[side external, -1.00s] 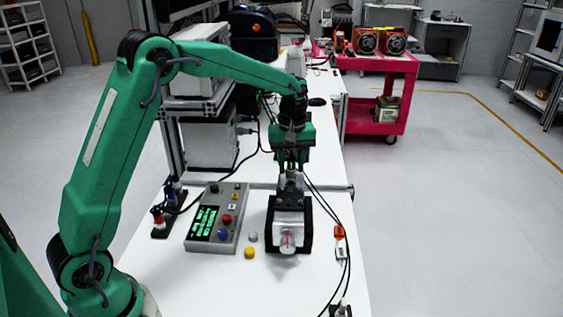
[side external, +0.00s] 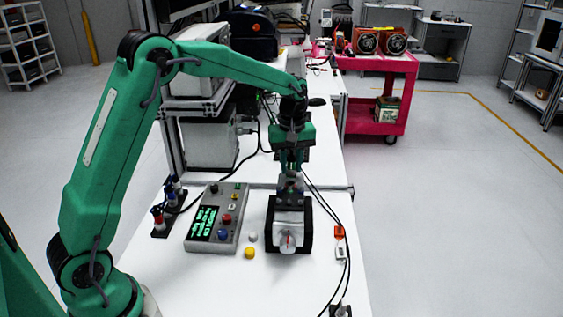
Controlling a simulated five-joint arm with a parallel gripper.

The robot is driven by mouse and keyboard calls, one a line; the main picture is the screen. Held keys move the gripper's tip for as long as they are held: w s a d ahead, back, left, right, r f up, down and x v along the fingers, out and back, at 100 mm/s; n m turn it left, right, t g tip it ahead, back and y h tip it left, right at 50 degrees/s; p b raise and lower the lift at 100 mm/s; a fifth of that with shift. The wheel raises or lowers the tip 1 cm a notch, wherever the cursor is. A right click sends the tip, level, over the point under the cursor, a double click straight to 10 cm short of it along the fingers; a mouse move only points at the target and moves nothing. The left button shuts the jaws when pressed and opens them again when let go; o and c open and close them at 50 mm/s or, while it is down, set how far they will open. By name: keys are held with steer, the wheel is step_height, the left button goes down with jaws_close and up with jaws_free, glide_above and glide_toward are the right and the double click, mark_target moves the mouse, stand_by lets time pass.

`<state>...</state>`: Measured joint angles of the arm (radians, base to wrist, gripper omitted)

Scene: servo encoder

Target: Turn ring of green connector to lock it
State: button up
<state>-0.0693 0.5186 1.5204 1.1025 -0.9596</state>
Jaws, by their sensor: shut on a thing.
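My gripper (side external: 291,178) reaches straight down over the rear of a silver and black servo unit (side external: 289,222) on the white table. Its jaws are shut on a small part at the back of the servo. That part appears to be the connector's ring, but the fingers largely hide it. I cannot make out any green on the connector or how far the ring is turned.
A grey control box (side external: 217,217) with a green display stands left of the servo. Black cables and an orange connector (side external: 339,232) lie to the right.

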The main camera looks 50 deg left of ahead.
steer(key=shift+m, duration=2.8)
steer(key=o, duration=0.5)
steer(key=shift+r, duration=0.2)
steer(key=shift+r, duration=4.35)
